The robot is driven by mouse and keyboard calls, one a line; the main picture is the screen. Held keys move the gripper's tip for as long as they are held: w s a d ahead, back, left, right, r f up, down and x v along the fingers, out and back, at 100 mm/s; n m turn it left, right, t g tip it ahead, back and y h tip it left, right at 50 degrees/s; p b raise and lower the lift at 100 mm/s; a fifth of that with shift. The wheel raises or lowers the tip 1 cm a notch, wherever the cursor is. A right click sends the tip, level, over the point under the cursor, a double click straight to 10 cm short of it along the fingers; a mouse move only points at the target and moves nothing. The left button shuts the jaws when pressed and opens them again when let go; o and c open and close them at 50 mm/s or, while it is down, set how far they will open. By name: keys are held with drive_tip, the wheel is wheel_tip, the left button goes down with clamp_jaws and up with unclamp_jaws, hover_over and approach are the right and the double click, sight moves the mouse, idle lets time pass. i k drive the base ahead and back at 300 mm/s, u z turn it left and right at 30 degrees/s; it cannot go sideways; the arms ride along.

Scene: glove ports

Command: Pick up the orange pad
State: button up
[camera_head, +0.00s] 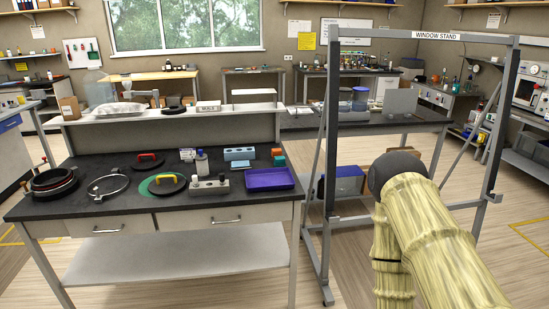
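A small orange block (277,152), which looks like the orange pad, is at the right rear of the dark workbench top (130,205). It sits at or on a teal block (279,161); at this size I cannot tell whether it is stacked on it or just behind it. My arm, in a pale yellow sleeve, is at the right of the view, well apart from the bench. My gripper is not visible.
A purple tray (269,179) lies in front of the blocks, with a light blue block (239,154) to their left. Lidded rings and a bottle (202,163) stand further left.

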sight(276, 152)
drive_tip(key=u, duration=0.55)
drive_tip(key=i, duration=1.8)
drive_tip(key=z, duration=0.5)
